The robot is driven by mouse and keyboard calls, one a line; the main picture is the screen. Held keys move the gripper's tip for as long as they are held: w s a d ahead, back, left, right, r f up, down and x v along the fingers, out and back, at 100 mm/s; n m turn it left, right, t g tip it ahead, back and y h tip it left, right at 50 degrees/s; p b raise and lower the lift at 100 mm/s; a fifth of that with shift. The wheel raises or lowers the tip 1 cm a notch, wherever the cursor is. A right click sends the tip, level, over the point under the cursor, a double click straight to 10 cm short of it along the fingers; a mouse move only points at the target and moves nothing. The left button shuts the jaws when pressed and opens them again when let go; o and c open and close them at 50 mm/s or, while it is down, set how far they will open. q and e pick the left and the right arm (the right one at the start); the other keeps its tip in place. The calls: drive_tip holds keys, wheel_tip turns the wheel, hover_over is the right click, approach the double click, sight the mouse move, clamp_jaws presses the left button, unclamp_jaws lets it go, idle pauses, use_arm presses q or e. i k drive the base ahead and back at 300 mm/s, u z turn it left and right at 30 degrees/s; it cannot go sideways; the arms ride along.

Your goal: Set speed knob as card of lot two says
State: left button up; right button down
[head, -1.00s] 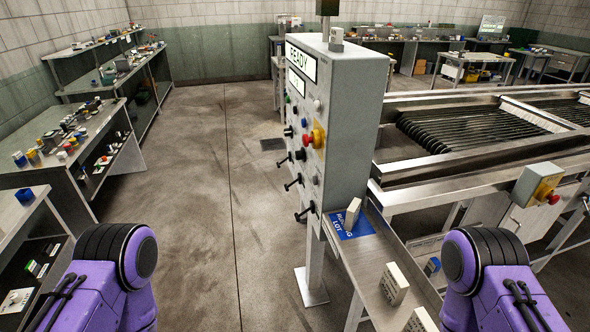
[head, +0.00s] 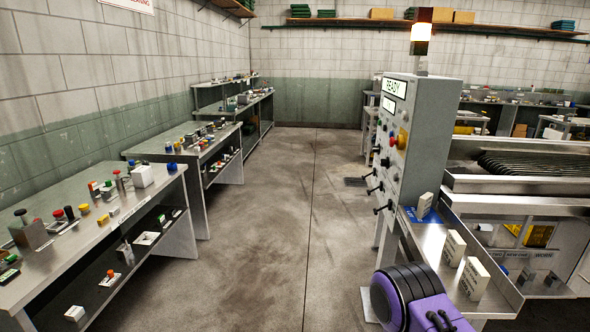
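The grey control cabinet (head: 427,140) stands right of centre, seen obliquely. Two more white blocks, one nearer (head: 474,278) and one farther (head: 454,248), stand in front. Their print is unreadable. Neither gripper is visible.
Benches with colourful small parts (head: 90,210) line the left wall. A wide floor aisle (head: 280,210) is clear between them and the cabinet. The roller machine (head: 530,185) stands at right. A lit lamp (head: 421,47) tops the cabinet.

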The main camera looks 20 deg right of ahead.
sight(384, 162)
drive_tip(key=z, duration=0.2)
drive_tip(key=k, duration=0.25)
drive_tip(key=u, duration=0.65)
drive_tip(key=i, duration=1.95)
drive_tip(key=z, duration=1.75)
drive_tip(key=i, duration=1)
drive_tip(key=z, duration=1.15)
